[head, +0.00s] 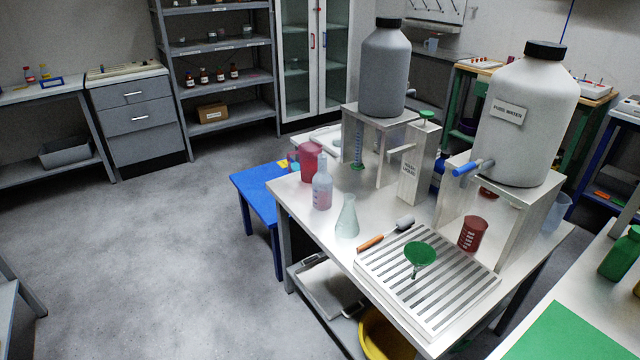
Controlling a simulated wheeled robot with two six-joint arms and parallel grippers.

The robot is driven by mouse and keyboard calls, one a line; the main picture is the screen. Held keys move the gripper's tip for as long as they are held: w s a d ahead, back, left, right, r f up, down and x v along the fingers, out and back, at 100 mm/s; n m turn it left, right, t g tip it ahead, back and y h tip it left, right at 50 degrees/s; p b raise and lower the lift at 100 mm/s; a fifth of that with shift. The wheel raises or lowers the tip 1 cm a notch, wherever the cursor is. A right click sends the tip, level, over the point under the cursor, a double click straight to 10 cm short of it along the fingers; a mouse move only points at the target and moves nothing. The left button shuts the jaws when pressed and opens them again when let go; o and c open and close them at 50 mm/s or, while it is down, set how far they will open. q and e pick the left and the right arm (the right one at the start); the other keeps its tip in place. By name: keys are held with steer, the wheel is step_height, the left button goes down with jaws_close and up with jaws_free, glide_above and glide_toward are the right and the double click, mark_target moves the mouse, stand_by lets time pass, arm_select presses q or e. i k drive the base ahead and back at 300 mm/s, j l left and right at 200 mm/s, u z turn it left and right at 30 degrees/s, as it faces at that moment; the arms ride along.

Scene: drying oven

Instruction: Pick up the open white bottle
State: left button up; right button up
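I cannot make out an open white bottle in the head view. The large white bottle (527,120) marked "PURE WATER" stands upright on a metal stand at the right, with a black cap on and a blue tap. A large grey bottle (385,75), also with a dark cap, stands on another stand behind it. A small clear bottle (322,190) with pinkish contents stands near the table's left edge. Neither of my grippers is in view.
The metal table (315,225) also bears a conical flask (347,218), red beakers (472,234), a green funnel (420,255) and a slotted tray (370,262). A blue stool (258,182) stands beside it. Floor at the left is clear. A green bottle (621,254) stands at the right edge.

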mark_target(322, 182)
steer(key=z, duration=0.15)
steer(key=i+j+z, duration=0.4)
steer(key=j+z, duration=0.2)
steer(key=i+j+z, duration=0.15)
steer(key=j+z, duration=0.2)
